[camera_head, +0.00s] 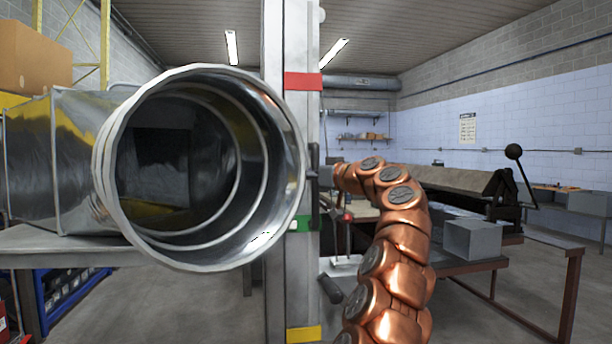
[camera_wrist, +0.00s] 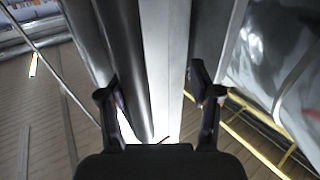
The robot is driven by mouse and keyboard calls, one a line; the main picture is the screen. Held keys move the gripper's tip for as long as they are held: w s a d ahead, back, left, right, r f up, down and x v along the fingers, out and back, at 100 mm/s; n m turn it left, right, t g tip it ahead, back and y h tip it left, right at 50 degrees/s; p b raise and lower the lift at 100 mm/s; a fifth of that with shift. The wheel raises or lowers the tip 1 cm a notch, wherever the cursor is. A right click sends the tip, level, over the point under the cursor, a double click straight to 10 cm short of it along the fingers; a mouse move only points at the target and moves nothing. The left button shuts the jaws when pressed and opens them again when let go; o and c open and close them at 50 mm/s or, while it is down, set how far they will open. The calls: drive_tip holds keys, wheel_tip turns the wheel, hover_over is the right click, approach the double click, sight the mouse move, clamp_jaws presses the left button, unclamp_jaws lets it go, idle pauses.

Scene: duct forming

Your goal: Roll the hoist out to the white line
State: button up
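The hoist shows as a tall grey mast (camera_head: 275,180) with red, green and yellow bands, upright in the middle of the head view. A dark vertical handle (camera_head: 314,175) is on its right side. My gripper (camera_head: 328,185) is beside this handle, small and partly hidden by my copper arm. In the wrist view my gripper (camera_wrist: 158,92) has its fingers apart. A dark rounded bar (camera_wrist: 122,60) and the pale mast (camera_wrist: 165,50) run between and beyond them; I cannot tell whether a finger touches. The hoist's base and the white line are not clearly visible.
A large shiny round duct (camera_head: 200,250) sticks out in front of the mast at left, by a grey table (camera_head: 30,245). A workbench (camera_head: 480,264) with a square metal duct piece (camera_head: 474,240) stands at right. Grey floor (camera_head: 190,310) is open below the duct.

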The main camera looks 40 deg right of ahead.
drive_tip(key=shift+w+a, duration=0.1)
drive_tip(key=shift+a, duration=0.1)
drive_tip(key=s, duration=1.2)
drive_tip(key=shift+s+d, duration=0.15)
drive_tip(key=shift+d, duration=0.15)
drive_tip(key=shift+d, duration=0.1)
drive_tip(key=w+d+r+p, duration=0.1)
drive_tip(key=w+p, duration=0.3)
drive_tip(key=w, duration=0.6)
drive_tip(key=shift+w+d+r, duration=0.3)
drive_tip(key=shift+r, duration=0.1)
idle(0.3)
